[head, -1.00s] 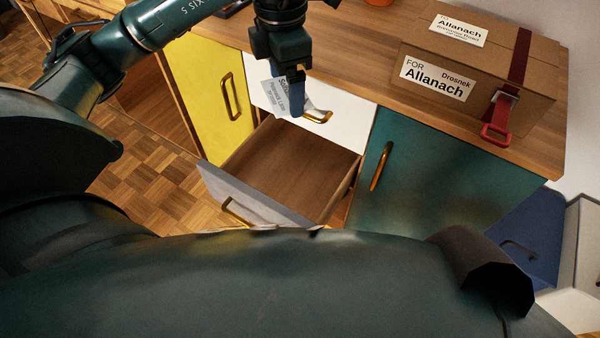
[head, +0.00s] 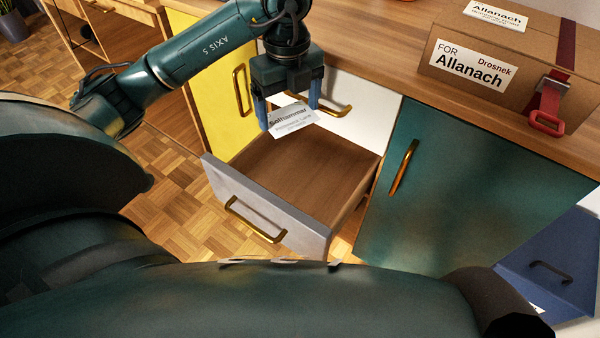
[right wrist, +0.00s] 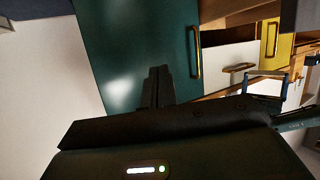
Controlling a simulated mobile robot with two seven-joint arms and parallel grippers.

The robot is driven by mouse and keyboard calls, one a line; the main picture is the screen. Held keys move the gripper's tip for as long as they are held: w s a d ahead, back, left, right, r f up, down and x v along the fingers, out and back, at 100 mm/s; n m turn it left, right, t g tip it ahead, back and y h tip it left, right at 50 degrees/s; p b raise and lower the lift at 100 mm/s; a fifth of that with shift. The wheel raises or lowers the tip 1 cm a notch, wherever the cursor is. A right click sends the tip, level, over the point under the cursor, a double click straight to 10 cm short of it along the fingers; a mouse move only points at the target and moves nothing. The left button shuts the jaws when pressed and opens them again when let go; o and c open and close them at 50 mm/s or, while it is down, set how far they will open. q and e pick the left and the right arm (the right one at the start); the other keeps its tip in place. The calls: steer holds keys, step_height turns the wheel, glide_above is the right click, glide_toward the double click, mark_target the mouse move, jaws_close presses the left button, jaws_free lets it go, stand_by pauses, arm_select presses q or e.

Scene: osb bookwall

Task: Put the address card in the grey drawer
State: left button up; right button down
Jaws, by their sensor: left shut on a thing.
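The address card (head: 292,121), white with printed text, is held tilted in my left gripper (head: 289,103). Its blue fingers stand either side of the card's upper part. The grey drawer (head: 262,213) is pulled open, with a gold handle on its front. Its wooden inside looks empty where it shows. The card and gripper are above the back part of the drawer opening, in front of the white drawer. My right gripper (right wrist: 157,88) shows in the right wrist view with its dark fingers close together and nothing seen between them, in front of the green door.
A closed white drawer (head: 345,118) with a gold handle is behind the card. A yellow door (head: 220,75) is left and a green door (head: 450,180) right. A cardboard box (head: 500,70) with a red strap stands on the wooden top. A blue container (head: 555,265) is low at right.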

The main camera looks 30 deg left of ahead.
arm_select(q)
step_height(320, 180, down, 19)
steer(key=b, duration=0.5)
step_height(320, 180, down, 6)
steer(key=shift+b, duration=0.9)
arm_select(e)
steer(key=n+t+y, duration=0.1)
steer(key=a+t+y, duration=0.1)
steer(key=t, duration=0.1)
steer(key=a+n+t+y, duration=0.1)
steer(key=shift+w+a+r+n+t, duration=0.1)
steer(key=shift+w+r+n+t, duration=0.05)
steer(key=shift+w+n+t, duration=0.2)
arm_select(q)
steer(key=shift+f, duration=0.1)
steer(key=shift+f, duration=0.15)
steer(key=o, duration=0.8)
steer(key=shift+s+f, duration=0.1)
